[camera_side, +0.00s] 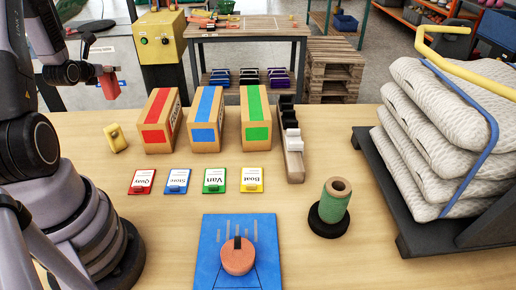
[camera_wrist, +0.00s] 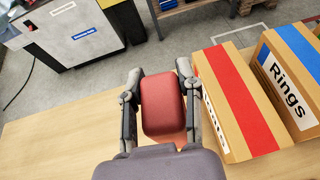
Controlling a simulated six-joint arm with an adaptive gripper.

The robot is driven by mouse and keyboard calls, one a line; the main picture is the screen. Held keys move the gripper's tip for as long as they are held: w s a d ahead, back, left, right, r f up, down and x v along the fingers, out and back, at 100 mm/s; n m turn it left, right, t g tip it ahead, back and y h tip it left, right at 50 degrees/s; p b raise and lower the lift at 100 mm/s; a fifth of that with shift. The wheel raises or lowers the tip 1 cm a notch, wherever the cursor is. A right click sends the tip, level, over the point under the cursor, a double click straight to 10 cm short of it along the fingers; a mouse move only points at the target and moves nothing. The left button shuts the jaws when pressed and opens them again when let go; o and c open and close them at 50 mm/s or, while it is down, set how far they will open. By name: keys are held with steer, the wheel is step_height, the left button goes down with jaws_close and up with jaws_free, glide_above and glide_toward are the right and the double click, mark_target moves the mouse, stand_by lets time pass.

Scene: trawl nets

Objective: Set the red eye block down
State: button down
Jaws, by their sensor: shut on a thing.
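The red eye block (camera_wrist: 163,103) sits between the two fingers of my gripper (camera_wrist: 160,90) in the wrist view. The fingers are shut on it from left and right. In the side view my gripper (camera_side: 103,70) is at the upper left, with the red block (camera_side: 110,86) hanging from it. The block is held in the air, left of the red-striped box, and apart from the table (camera_side: 75,130). The parts of the block behind the fingers are hidden.
Boxes with red (camera_side: 157,121), blue (camera_side: 207,120) and green (camera_side: 256,118) stripes stand in a row. A yellow block (camera_side: 116,138) lies left of them. Several coloured cards (camera_side: 178,181) lie in front. A blue board (camera_side: 211,264), green spool (camera_side: 334,203) and stacked nets (camera_side: 420,130) stand nearer and right.

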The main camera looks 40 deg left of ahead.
mark_target(106, 85)
steer(key=shift+n+g+y, duration=0.4)
steer(key=shift+n, duration=0.1)
steer(key=f, duration=0.1)
steer(key=s+a+f, duration=0.1)
steer(key=f, duration=0.1)
steer(key=s+f, duration=0.1)
steer(key=shift+a+f, duration=0.3)
steer(key=shift+a, duration=0.1)
steer(key=shift+w+a+f, duration=0.1)
steer(key=shift+a+f, duration=0.05)
steer(key=shift+f, duration=0.05)
steer(key=shift+w+a+f, duration=1.3)
steer(key=shift+a+f, duration=0.6)
steer(key=shift+f, duration=0.25)
steer(key=shift+w+a+f, duration=1.25)
steer(key=shift+a+f, duration=0.6)
steer(key=shift+f, duration=0.35)
steer(key=shift+w+a+f, duration=1.3)
steer(key=shift+a+f, duration=0.6)
steer(key=shift+f, duration=0.25)
